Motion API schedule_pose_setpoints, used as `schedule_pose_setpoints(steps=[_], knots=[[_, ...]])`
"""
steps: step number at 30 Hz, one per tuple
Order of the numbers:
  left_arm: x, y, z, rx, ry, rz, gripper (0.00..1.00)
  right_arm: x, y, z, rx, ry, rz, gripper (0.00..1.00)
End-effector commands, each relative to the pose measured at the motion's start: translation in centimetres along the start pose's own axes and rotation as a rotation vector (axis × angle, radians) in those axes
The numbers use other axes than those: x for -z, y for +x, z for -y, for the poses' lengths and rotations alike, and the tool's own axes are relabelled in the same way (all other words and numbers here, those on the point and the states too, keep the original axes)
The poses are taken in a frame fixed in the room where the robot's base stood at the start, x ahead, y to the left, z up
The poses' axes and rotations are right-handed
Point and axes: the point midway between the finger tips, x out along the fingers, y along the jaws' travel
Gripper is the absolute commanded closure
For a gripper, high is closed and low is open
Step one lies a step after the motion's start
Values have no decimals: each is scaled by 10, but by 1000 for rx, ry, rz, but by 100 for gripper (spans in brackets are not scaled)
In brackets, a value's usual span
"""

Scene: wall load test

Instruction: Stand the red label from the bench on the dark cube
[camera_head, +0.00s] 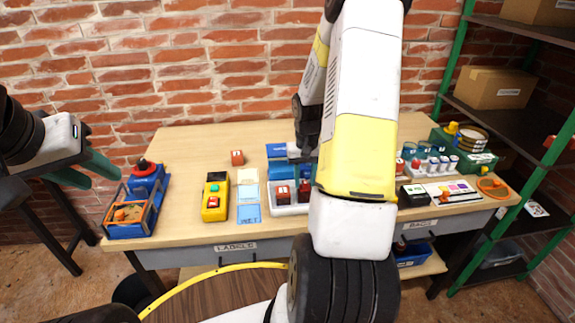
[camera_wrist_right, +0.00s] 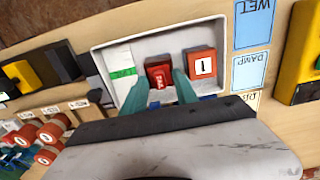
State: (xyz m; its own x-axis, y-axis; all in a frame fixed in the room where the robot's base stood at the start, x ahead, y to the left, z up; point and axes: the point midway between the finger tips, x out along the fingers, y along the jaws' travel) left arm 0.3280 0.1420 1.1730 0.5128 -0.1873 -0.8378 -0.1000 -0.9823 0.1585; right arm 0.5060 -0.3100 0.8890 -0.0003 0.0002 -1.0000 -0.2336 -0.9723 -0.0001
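A white tray (camera_head: 290,209) on the bench holds two red pieces. The left one is a red block marked 1 (camera_head: 283,193); it also shows in the right wrist view (camera_wrist_right: 202,65). The right one is a small red piece with white lettering (camera_head: 305,188), probably the red label. In the right wrist view the teal fingers of my right gripper (camera_wrist_right: 161,78) stand on both sides of this red piece (camera_wrist_right: 159,73), seemingly with small gaps. My right arm hides the fingers in the head view. My left gripper (camera_head: 88,170) is open and empty, left of the bench. I cannot single out the dark cube.
A blue bin (camera_head: 126,231) and a yellow button box (camera_head: 215,203) stand left of the blue and cream cards (camera_head: 248,213). Another red block (camera_head: 237,157) lies behind them. Bottles, a black box (camera_head: 412,195) and a green crate crowd the right. The bench's back left is clear.

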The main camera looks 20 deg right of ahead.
Motion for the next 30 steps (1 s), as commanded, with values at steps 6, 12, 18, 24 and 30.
schedule_pose_setpoints(steps=[6, 12, 18, 24, 30], knots=[[0, 0, 0, 0, 0, 0, 64, 0, -1, 0, 0, 0, -1, 65], [0, 0, 0, 0, 0, 0, 64, 2, -24, 0, 0, 1, -6, 65], [0, 0, 0, 0, 0, 0, 64, 1, -68, 0, 0, 1, -7, 65], [0, 0, 0, 0, 0, 0, 64, 1, -105, 0, 0, 1, -4, 65], [0, 0, 0, 0, 0, 0, 64, 0, -124, 2, 0, -3, -7, 65]])
